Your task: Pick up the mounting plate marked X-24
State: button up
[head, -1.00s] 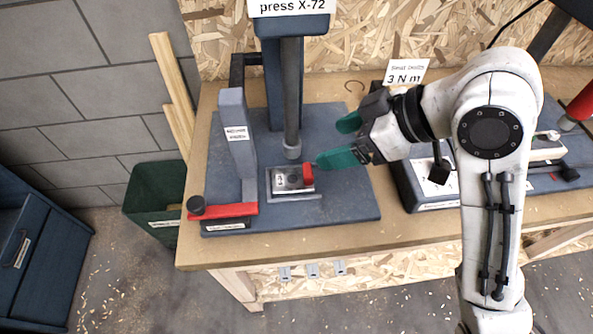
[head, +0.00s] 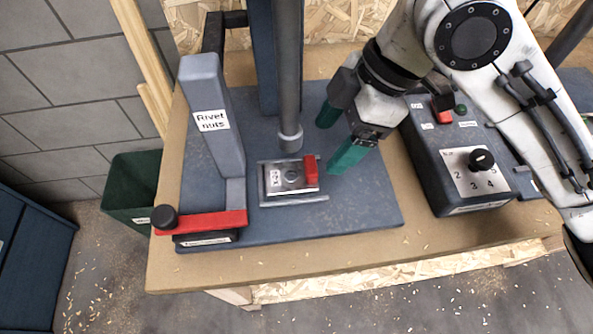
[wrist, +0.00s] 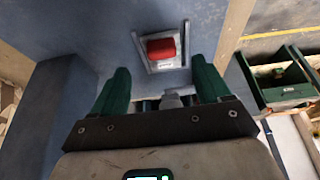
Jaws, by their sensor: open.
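A small metal mounting plate (head: 282,185) with a round hole and a white label lies in a shallow fixture on the press base, under the press column. Its label is too small to read surely. A red block (head: 311,169) sits at its right edge. In the wrist view the plate (wrist: 176,63) shows ahead of the fingers, with the red block (wrist: 161,48) on it. My gripper (head: 337,140) has green fingers, is open and empty, and hangs just right of the plate, apart from it. In the wrist view both fingers (wrist: 160,78) are spread.
The press column (head: 289,80) stands just behind the plate. A grey rivet-nuts tower (head: 212,120) and red bar (head: 205,224) stand to the left. A dial box (head: 465,165) is to the right. A green bin (head: 132,185) stands beside the bench. The base front is clear.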

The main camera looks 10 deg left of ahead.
aim_at(312, 164)
jog(key=shift+x, duration=2.95)
jog(key=shift+s+a+r, duration=0.1)
jog(key=shift+s, duration=0.05)
jog(key=shift+c, duration=0.2)
jog(key=c, duration=1.3)
jog(key=shift+r, duration=0.15)
